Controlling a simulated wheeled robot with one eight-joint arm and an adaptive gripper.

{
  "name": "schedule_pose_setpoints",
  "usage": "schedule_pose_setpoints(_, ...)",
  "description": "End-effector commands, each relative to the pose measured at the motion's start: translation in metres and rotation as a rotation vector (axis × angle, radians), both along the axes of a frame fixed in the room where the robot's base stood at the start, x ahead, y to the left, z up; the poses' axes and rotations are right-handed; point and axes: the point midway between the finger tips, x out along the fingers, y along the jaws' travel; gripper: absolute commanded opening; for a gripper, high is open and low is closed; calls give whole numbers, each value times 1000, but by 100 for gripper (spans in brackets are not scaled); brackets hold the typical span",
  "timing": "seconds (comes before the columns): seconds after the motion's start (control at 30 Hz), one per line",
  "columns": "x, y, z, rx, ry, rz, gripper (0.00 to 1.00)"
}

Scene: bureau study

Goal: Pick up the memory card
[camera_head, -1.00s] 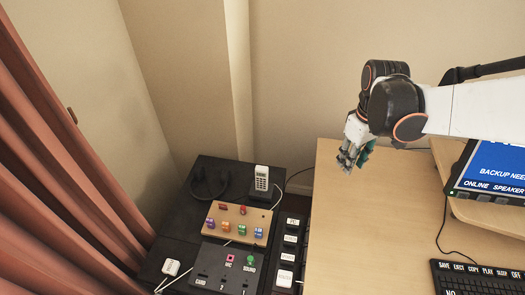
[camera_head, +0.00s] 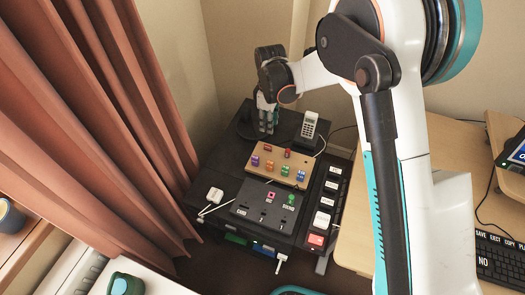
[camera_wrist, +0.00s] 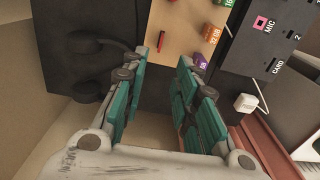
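Several small coloured card-like pieces stand on a tan wooden board (camera_head: 263,178): purple (camera_head: 255,160), orange (camera_head: 270,165), green (camera_head: 285,170) and blue (camera_head: 300,176), with two red ones (camera_head: 267,149) behind. I cannot tell which is the memory card meant. In the wrist view the orange piece (camera_wrist: 209,33) reads "32 GB", and the purple piece (camera_wrist: 201,62) is near the right finger. A red piece (camera_wrist: 161,40) shows between the fingers. My gripper (camera_head: 267,128) is open and empty, pointing down beyond the board's far left edge.
The board lies on a black cabinet with a black panel (camera_head: 250,207) marked CARD, MIC and SOUND. A white phone (camera_head: 309,127) stands right of my gripper. A white box (camera_head: 215,194) is at the left. A curtain (camera_head: 100,120) hangs left; a wooden desk (camera_head: 350,240) is right.

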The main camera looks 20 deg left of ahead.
Motion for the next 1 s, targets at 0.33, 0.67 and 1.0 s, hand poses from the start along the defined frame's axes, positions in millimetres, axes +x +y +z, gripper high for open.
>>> schedule_pose_setpoints(0.33, 0, 0, -61, 0, 0, -2, 28)
schedule_pose_setpoints(0.67, -1, 0, -82, 0, 0, -3, 28)
schedule_pose_setpoints(1.0, -2, 1, -120, 0, 0, -3, 28)
